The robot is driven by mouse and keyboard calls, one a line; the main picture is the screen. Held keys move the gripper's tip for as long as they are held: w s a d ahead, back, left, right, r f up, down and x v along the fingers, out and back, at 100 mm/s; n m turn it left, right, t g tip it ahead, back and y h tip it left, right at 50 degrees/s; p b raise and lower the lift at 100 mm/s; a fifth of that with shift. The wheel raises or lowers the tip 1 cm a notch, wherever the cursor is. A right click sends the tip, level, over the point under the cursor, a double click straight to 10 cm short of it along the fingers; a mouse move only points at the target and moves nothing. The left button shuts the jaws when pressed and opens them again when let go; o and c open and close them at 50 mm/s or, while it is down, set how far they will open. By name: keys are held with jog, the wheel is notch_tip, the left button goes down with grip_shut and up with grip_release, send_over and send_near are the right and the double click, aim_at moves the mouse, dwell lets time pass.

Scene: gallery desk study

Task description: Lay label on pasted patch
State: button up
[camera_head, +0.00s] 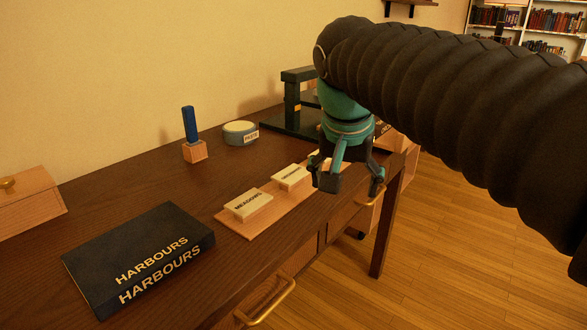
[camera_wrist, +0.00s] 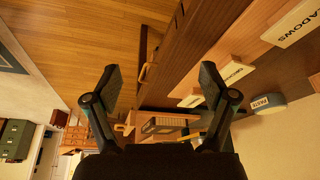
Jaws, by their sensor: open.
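My gripper (camera_head: 352,184) is open and empty, above the right part of the desk near its front edge. The wrist view shows its two fingers (camera_wrist: 161,82) spread with nothing between them. A pale label reading MEADOWS (camera_head: 248,204) and a second pale label (camera_head: 291,177) with small lettering lie on a wooden strip (camera_head: 236,228). A third label is mostly hidden behind my gripper; it shows in the wrist view (camera_wrist: 192,100). A dark book (camera_head: 140,258) marked HARBOURS lies at the front left. I cannot make out a pasted patch on it.
A round paste pot (camera_head: 240,133) and a blue-handled brush (camera_head: 190,124) in a wooden block (camera_head: 195,151) stand at the back. A dark green press (camera_head: 291,113) stands behind my gripper. A wooden box (camera_head: 30,203) is at far left. Bare desk lies between book and strip.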

jog(key=w+a+r+m+h+p, duration=0.1)
jog(key=w+a+r+m, duration=0.1)
jog(key=w+a+r, duration=0.3)
jog(key=w+a+r+m, duration=0.2)
jog(key=w+a+r, duration=0.1)
jog(key=a, duration=0.4)
jog(key=b, duration=0.1)
send_near(292, 173)
notch_tip(292, 173, down, 2)
jog(key=shift+w+d+h, duration=0.1)
jog(key=shift+d+h, duration=0.05)
jog(key=shift+h, duration=0.15)
jog(key=shift+w+x, duration=0.2)
jog(key=shift+x, duration=2.55)
jog(key=shift+a, duration=0.2)
jog(key=c, duration=1)
jog(key=shift+r, duration=0.15)
